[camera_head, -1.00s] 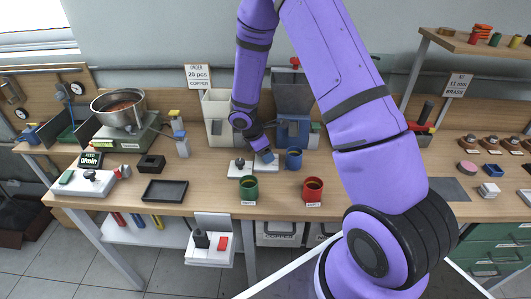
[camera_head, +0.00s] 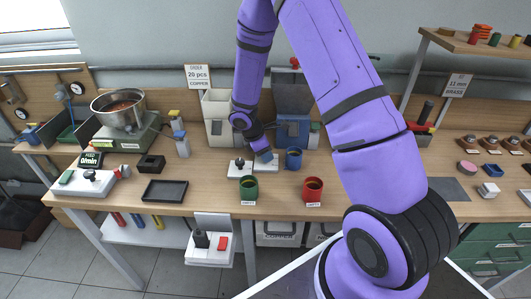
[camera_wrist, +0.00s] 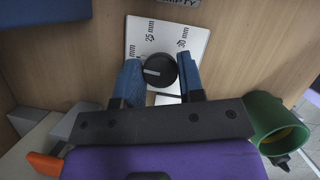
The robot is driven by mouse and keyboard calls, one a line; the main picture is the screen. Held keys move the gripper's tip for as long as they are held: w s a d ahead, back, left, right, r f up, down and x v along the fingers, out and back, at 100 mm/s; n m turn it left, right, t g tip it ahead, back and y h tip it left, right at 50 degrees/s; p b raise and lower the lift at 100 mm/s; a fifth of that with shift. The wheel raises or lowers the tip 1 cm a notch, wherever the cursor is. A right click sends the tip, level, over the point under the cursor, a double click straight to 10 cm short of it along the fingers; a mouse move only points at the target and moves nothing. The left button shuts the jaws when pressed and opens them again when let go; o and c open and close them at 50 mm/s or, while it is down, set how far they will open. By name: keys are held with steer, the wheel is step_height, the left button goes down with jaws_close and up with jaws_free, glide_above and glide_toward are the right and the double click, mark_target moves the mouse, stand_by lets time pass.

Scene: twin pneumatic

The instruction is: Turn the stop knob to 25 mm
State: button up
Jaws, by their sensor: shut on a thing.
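The stop knob (camera_wrist: 159,70) is black and round with a pale pointer line. It sits on a white dial plate (camera_wrist: 181,27) with marks for 25 mm and 30 mm and a partly hidden "mm" mark at left. The pointer line lies nearly level and points left, below the 25 mm mark, toward the partly hidden mark. My gripper (camera_wrist: 160,75) has its blue fingers on both sides of the knob and is shut on it. In the head view my gripper (camera_head: 263,156) is low over the white plate (camera_head: 266,166) and hides the knob.
A second white plate with a dark knob (camera_head: 239,168) stands just left. A blue cup (camera_head: 293,159) is close on the right. A green cup (camera_head: 249,190) and a red cup (camera_head: 312,190) stand in front. A black tray (camera_head: 165,190) lies further left.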

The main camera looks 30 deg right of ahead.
steer(key=m+g, duration=0.1)
steer(key=m, duration=0.2)
steer(key=m+y, duration=0.1)
steer(key=m, duration=0.1)
steer(key=shift+w+m+g, duration=0.1)
steer(key=shift+m+g, duration=0.3)
steer(key=m+y, duration=0.1)
steer(key=m, duration=0.1)
steer(key=m+g, duration=0.1)
steer(key=m, duration=0.2)
steer(key=shift+d+y, duration=0.1)
steer(key=shift+y, duration=0.3)
steer(key=shift+m, duration=0.3)
steer(key=o, duration=0.9)
steer(key=v, duration=1.1)
steer(key=shift+d+f, duration=0.1)
steer(key=shift+f, duration=0.05)
